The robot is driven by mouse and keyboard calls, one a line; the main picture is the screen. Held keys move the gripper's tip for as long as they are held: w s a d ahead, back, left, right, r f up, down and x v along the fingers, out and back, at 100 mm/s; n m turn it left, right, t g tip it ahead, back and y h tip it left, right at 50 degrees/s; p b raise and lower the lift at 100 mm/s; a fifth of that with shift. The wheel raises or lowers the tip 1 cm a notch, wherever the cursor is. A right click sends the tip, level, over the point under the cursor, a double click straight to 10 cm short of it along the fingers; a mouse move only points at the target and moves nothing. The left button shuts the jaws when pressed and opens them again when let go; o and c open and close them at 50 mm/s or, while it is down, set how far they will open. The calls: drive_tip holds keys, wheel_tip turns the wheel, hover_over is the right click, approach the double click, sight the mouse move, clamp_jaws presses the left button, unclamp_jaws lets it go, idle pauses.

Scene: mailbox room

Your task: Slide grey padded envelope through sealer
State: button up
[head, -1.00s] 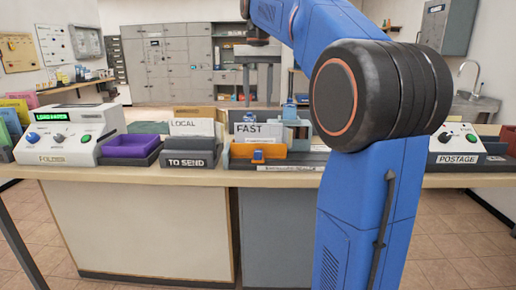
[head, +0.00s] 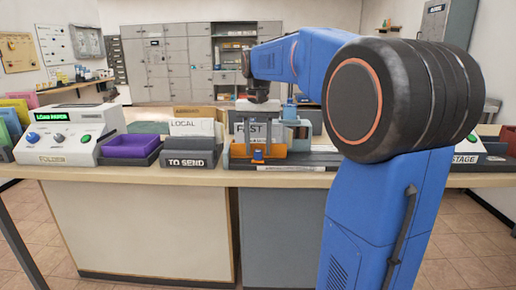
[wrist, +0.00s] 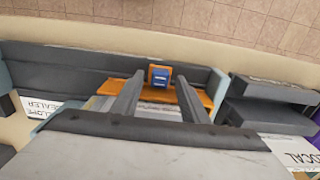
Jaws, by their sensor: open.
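The sealer (head: 300,159) stands on the counter, a long grey bed with an orange piece (head: 280,152) and a blue knob (head: 258,155) at its front left. In the wrist view the orange piece (wrist: 205,98) and blue knob (wrist: 160,76) show by my fingertips. My gripper (head: 262,141) is open and points down above the sealer's left part. In the wrist view its two fingers (wrist: 160,82) stand apart on either side of the knob in the picture; I cannot tell whether they touch anything. I cannot make out the grey padded envelope for certain.
The TO SEND tray (head: 190,163) with the LOCAL card (head: 193,127) stands just left of the sealer. The FAST card (head: 250,131) is behind my gripper. The postage machine (head: 466,148) is partly hidden by my arm.

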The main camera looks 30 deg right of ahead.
drive_tip(key=shift+f, duration=0.35)
drive_tip(key=shift+c, duration=0.3)
clamp_jaws()
drive_tip(key=s+d, duration=0.4)
drive_tip(key=d, duration=0.2)
drive_tip(key=s+d, duration=0.4)
drive_tip(key=d, duration=0.2)
drive_tip(key=s+d, duration=0.4)
drive_tip(key=d, duration=0.2)
drive_tip(key=shift+s, duration=0.1)
drive_tip(key=shift+o, duration=0.3)
unclamp_jaws()
drive_tip(key=shift+d, duration=0.1)
